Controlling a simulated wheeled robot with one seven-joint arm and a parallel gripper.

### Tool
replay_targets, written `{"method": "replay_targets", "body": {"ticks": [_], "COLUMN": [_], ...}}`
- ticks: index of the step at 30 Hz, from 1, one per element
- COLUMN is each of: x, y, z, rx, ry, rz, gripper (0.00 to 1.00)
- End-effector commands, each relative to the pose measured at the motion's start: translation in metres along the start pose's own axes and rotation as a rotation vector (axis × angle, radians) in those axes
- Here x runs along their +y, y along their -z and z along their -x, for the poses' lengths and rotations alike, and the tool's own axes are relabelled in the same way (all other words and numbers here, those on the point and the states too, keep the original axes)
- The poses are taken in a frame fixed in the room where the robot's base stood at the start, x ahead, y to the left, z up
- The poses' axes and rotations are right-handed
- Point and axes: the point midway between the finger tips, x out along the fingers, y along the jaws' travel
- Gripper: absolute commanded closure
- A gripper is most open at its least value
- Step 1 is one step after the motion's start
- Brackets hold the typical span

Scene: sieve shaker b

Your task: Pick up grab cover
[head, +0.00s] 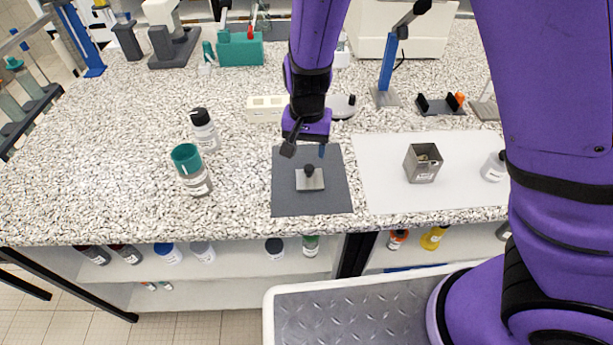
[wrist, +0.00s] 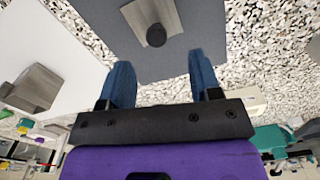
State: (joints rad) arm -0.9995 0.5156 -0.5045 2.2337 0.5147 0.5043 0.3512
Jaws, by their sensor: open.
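The cover (head: 312,183) is a small flat grey metal plate with a black knob on top. It lies on a dark grey mat (head: 337,200) on the speckled bench. My gripper (head: 305,151) is above the back part of the mat, behind the cover in the head view. In the wrist view the cover (wrist: 136,22) is at the top, with its black knob ahead of and between the two blue fingers. My gripper (wrist: 160,72) is open, with nothing between the fingers and apart from the cover.
A square grey metal container (head: 422,164) stands on a white sheet (head: 385,190) right of the mat. A green-lidded jar (head: 190,170) and a black-capped bottle (head: 204,130) stand to the left. A cream block (head: 265,109) is behind the mat. The bench at far left is clear.

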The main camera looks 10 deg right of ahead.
Motion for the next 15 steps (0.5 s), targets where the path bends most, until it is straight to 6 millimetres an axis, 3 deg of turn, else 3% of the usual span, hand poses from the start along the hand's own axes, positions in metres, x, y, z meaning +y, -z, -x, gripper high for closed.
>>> {"method": "replay_targets", "body": {"ticks": [10,15], "x": [0.002,0.006], "y": [0.001,0.003], "z": [-0.029,-0.053], "rx": [-0.002,-0.002], "ry": [-0.002,-0.002], "rz": [-0.002,-0.002], "gripper": [0.42,0.42]}}
